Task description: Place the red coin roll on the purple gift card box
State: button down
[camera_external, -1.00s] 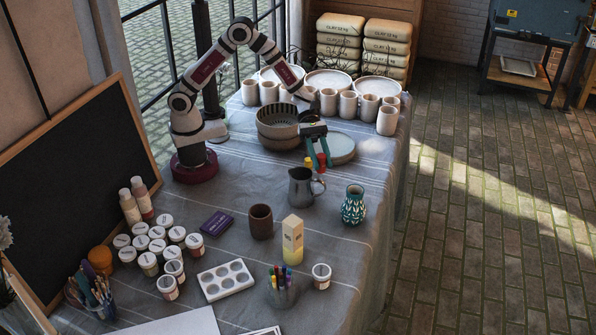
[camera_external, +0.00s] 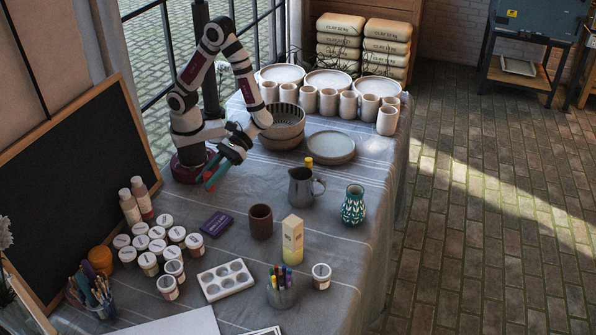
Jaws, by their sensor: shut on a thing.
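My gripper (camera_external: 214,180) is above the table in front of my base, with its teal fingers pointing down and to the left. It is shut on the red coin roll (camera_external: 209,187), which shows only as a small red patch at the fingertips. The purple gift card box (camera_external: 217,223) lies flat on the grey cloth, below the gripper in the picture and apart from it. Its top is bare.
Lidded paint jars (camera_external: 157,245) stand left of the box, and a brown cup (camera_external: 260,221) stands to its right. A white palette (camera_external: 226,280) lies in front. A metal pitcher (camera_external: 302,187) and a striped bowl (camera_external: 281,125) stand farther right and back.

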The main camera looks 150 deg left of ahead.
aim_at(217, 223)
notch_tip(217, 223, down, 13)
dwell(0.3)
jog(key=c, duration=0.6)
grip_release()
jog(key=shift+f, duration=0.1)
